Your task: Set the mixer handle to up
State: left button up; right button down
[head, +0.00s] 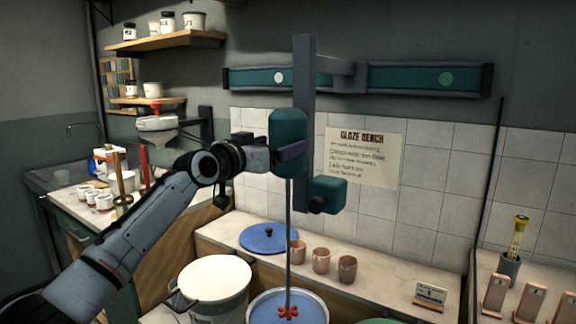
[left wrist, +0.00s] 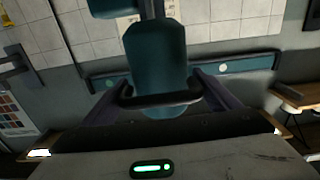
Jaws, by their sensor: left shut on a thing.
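The mixer has a teal motor head (head: 288,135) on a dark vertical post (head: 304,75). A thin shaft (head: 289,235) runs down from it to a red impeller (head: 288,312) at a blue-rimmed bucket (head: 262,299). My left gripper (head: 291,151) is at the motor head, its fingers beside the teal body. In the left wrist view, the dark mixer handle (left wrist: 160,98) crosses in front of the teal head between my left gripper's fingers (left wrist: 158,88), and the gripper is shut on it. The handle is hidden in the head view. My right gripper is not in view.
A teal wall rail (head: 415,79) carries the post. A white lidded bucket (head: 214,277) stands below my left arm. Several clay cups (head: 321,260) and a blue lid (head: 268,237) are on the counter. A sign (head: 363,157) hangs on the tiles.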

aim_at(277, 118)
pick_arm(q)
notch_tip(277, 118, up, 5)
jog(key=shift+f, duration=0.1)
jog(key=shift+r, duration=0.65)
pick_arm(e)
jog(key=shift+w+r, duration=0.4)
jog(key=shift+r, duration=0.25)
pick_arm(q)
jog(key=shift+r, duration=0.1)
jog(key=o, duration=1.2)
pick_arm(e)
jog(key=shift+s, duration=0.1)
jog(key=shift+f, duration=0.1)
